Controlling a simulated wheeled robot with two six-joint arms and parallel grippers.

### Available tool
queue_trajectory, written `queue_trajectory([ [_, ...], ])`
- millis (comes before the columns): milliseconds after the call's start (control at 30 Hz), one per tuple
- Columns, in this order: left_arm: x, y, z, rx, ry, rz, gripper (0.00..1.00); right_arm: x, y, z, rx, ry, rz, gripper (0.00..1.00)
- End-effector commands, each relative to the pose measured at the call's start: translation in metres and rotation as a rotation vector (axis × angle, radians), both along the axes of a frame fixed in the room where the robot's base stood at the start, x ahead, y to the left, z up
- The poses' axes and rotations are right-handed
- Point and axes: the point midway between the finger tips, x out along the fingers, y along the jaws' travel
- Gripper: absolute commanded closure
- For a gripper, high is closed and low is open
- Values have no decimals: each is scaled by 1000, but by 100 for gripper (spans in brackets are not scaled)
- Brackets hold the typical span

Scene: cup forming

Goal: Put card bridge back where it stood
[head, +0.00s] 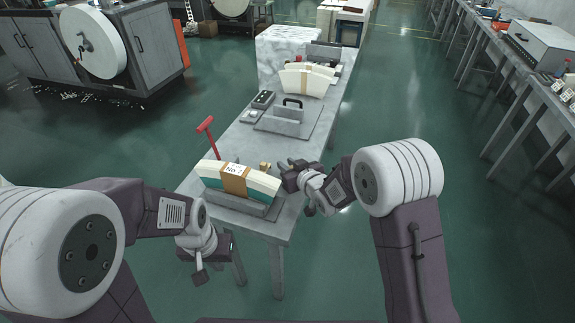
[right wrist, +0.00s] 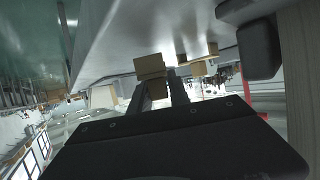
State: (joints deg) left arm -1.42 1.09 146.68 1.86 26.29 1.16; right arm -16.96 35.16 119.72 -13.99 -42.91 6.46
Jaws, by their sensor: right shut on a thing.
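My right gripper (head: 284,164) is over the right side of the near table. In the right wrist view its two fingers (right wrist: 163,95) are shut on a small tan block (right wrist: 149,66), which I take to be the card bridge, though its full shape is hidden. A small brass-coloured piece (head: 265,166) shows just left of this gripper in the head view. My left gripper (head: 201,272) hangs beside the table's near left edge, apart from everything; its jaws are not clear.
A banded stack of curved cards (head: 236,178) lies on a grey stand at the table's (head: 283,221) near end. A red-headed upright (head: 207,126) stands behind it. A handled block (head: 289,117), a black box (head: 263,99) and a second card stack (head: 305,81) stand farther back.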

Motion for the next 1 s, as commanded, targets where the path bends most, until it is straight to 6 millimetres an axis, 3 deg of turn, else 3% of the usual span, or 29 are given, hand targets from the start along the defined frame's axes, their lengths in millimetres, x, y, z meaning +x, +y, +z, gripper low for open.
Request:
queue_trajectory([
  [633,0,0,-11,0,0,0,100,0,0,-13,0,0,0,100],
  [667,0,0,-11,0,0,0,100,0,0,-12,0,0,0,75],
  [733,0,0,-10,0,0,0,100,0,0,-12,0,0,0,55],
  [1000,0,0,-10,0,0,0,100,0,0,-12,0,0,0,52],
])
